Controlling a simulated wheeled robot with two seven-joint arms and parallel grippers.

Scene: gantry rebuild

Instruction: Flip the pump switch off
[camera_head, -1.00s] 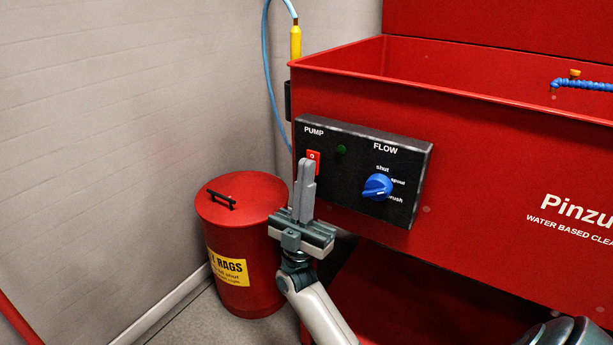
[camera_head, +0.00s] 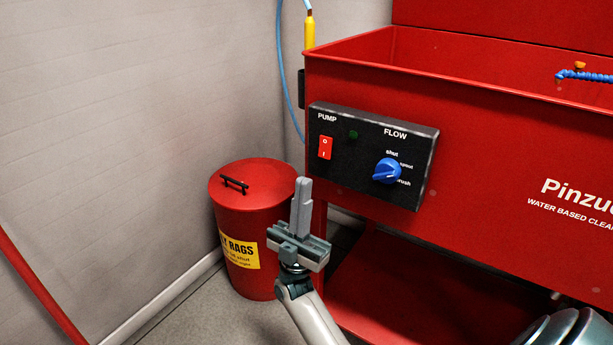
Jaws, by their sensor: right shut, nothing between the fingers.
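The pump switch (camera_head: 325,148) is a red rocker marked O above and I below, under the word PUMP on the black control panel (camera_head: 350,178). The whole switch shows; which end is pressed in is too small to tell. A dark green lamp (camera_head: 353,135) beside it looks unlit. My right gripper (camera_head: 303,182) is shut and empty, fingers pointing up. In the picture it is below and a little left of the switch, apart from it. My left gripper is not in view.
A blue FLOW knob (camera_head: 387,171) sits right of the switch on the panel. The panel is on the front of a red wash basin (camera_head: 480,130). A red rag bin (camera_head: 235,205) stands left of my gripper. A grey wall (camera_head: 120,120) closes the left side.

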